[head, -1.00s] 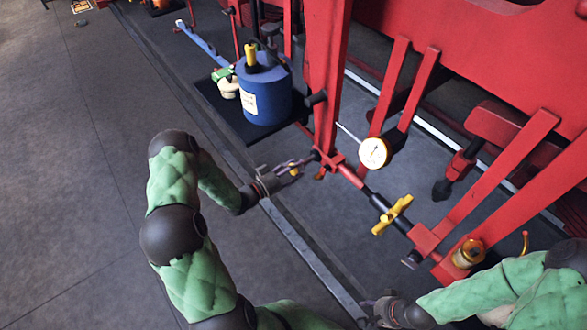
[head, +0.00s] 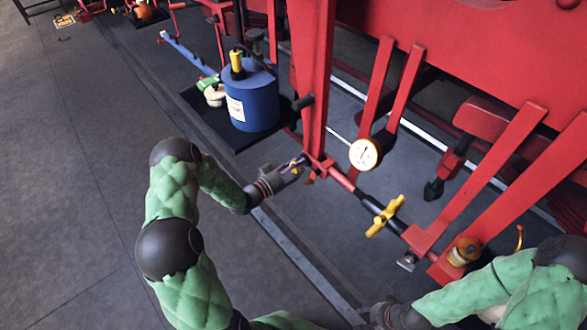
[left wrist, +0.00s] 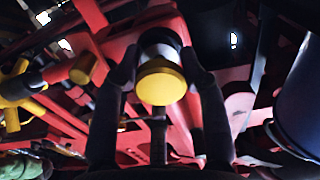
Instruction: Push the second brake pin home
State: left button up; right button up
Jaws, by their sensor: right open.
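My left gripper (head: 296,166) is at the foot of the red post (head: 318,110). In the left wrist view its two fingers (left wrist: 160,60) lie along both sides of a brake pin (left wrist: 160,82), which has a round yellow end facing the camera and a dark and silver body. The fingers seem to touch it. The pin's far end is hidden, so its depth cannot be told. Another small yellow-ended cylinder (left wrist: 84,68) sits on a red part to the left. My right gripper (head: 372,312) is open, low at the bottom edge, partly cut off.
A round dial gauge (head: 365,153) and a yellow cross handle (head: 385,215) are right of the post. A blue canister (head: 252,100) stands on a dark mat behind. A brass cup (head: 464,250) is near my right arm. The floor at left is clear.

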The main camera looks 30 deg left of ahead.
pick_arm(q)
jog(key=o, duration=0.4)
jog(key=shift+w+r, duration=0.25)
jog(key=shift+r, duration=0.05)
jog(key=shift+d+f, duration=0.1)
jog(key=shift+f, duration=0.05)
jog(key=shift+s, duration=0.1)
jog(key=v, duration=1.2)
jog(key=d+f+n+g+y, duration=0.35)
jog(key=d+f+g, duration=0.35)
jog(key=d+f, duration=0.65)
jog(key=s+d+f+g, duration=0.2)
jog(key=s+d+g, duration=0.1)
jog(key=s, duration=0.3)
jog(key=s+d+f+n+g, duration=0.1)
jog(key=s+d+g, duration=0.2)
jog(key=s, duration=0.3)
jog(key=s+d+f+g, duration=0.2)
jog(key=s+d+g, duration=0.1)
jog(key=s+d, duration=0.2)
jog(key=shift+s+d+f+n+h, duration=0.15)
jog(key=shift+s+h, duration=0.05)
jog(key=shift+s, duration=0.25)
jog(key=shift+s+d+f+n+h, duration=0.1)
jog(key=shift+s+f+h, duration=0.1)
jog(key=shift+s, duration=0.3)
